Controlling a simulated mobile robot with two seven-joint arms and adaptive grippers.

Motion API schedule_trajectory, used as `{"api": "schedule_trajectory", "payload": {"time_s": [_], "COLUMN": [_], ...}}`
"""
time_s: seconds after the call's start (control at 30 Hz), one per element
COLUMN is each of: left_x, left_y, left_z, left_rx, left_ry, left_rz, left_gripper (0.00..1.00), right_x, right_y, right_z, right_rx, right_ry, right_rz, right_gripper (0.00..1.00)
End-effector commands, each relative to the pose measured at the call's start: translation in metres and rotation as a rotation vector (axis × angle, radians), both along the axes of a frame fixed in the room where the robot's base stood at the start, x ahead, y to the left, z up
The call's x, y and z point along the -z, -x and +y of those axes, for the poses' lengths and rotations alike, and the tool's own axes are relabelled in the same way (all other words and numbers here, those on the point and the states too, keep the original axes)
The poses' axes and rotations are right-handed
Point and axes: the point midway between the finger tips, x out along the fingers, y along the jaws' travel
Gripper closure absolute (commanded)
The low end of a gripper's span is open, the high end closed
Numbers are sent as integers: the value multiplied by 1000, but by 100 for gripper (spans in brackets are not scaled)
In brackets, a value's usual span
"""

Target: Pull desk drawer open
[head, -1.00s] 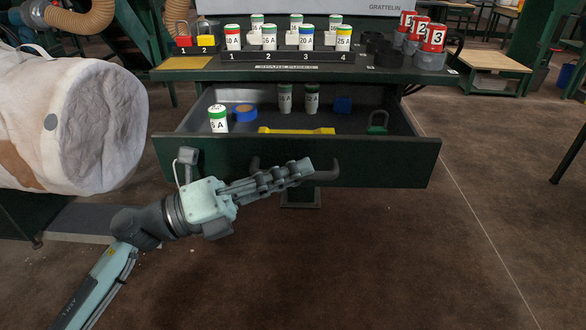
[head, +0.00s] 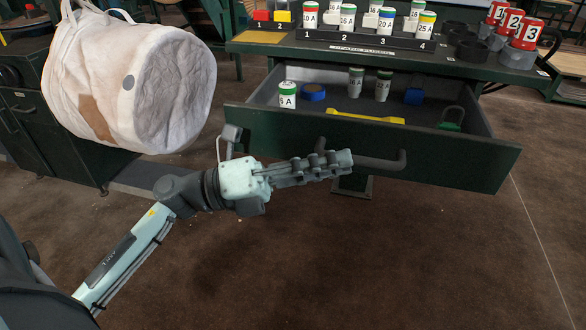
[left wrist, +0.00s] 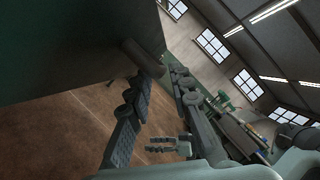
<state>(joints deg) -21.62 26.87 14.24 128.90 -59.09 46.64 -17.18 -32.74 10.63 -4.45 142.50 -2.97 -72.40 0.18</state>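The dark green desk drawer (head: 450,165) stands pulled out, with its inside showing. Its dark bar handle (head: 385,163) is on the front, its left part hidden behind my fingers. My left gripper (head: 350,159) lies across the front at the left part of the handle.
In the drawer are a yellow tool (head: 365,117), a green-capped canister (head: 287,95), a blue roll (head: 313,92) and a padlock (head: 451,118). The desk top (head: 480,68) holds labelled fuses. A white bulk bag (head: 130,80) hangs left. The floor in front is clear.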

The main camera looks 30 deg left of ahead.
Motion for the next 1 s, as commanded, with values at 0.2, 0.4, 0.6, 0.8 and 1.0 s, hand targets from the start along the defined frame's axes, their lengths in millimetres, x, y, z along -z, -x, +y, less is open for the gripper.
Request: {"api": "schedule_trajectory", "payload": {"time_s": [0.2,0.4,0.6,0.8,1.0], "left_x": [12,16,17,17,17], "left_y": [27,42,46,46,46], "left_z": [39,60,66,65,65], "left_rx": [-4,-2,-1,-1,-1], "left_ry": [1,0,1,1,1], "left_rz": [5,2,0,0,0], "left_gripper": [80,80,80,80,80], "right_x": [0,0,0,1,1], "right_y": [0,0,0,0,1], "right_z": [0,0,0,0,0], "right_rx": [0,0,0,0,0], "right_ry": [-1,-1,0,0,0], "right_rz": [1,1,2,2,2], "right_gripper": [60,60,60,60,60]}}
